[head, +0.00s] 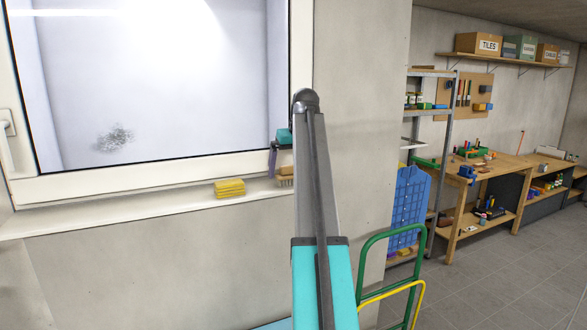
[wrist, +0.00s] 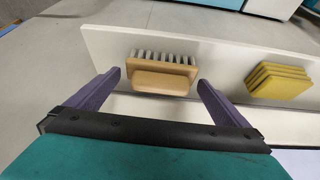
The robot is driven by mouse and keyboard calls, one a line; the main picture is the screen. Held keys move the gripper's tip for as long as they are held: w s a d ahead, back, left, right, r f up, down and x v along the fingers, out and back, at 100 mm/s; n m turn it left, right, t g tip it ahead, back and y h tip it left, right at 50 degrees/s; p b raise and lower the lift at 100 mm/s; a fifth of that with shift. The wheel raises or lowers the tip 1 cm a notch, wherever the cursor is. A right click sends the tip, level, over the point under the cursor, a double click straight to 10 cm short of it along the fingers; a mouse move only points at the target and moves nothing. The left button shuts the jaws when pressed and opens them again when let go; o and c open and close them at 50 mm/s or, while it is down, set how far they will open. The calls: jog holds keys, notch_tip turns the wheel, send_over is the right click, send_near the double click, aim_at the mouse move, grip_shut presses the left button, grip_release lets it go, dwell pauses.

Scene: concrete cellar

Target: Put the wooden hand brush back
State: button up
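The wooden hand brush (wrist: 163,78) has a pale wooden body and light bristles. It is on the white window sill (wrist: 110,50), and part of it shows in the head view (head: 286,171) beside my arm, which hides the rest. My gripper (wrist: 159,80) is open, with its two purple fingers on either side of the brush in the wrist view. A gap shows between each finger and the brush; I cannot tell how far the tips reach down around it. In the head view my gripper (head: 273,160) is just above the brush.
A stack of yellow sponges or cloths (head: 230,188) lies on the sill left of the brush; it is at the right in the wrist view (wrist: 280,80). The window (head: 150,80) stands behind. A green hand truck (head: 390,260), shelf rack and workbench (head: 490,170) are at the right.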

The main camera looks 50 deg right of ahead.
jog(key=v, duration=1.2)
jog(key=shift+r, duration=0.15)
dwell(0.9)
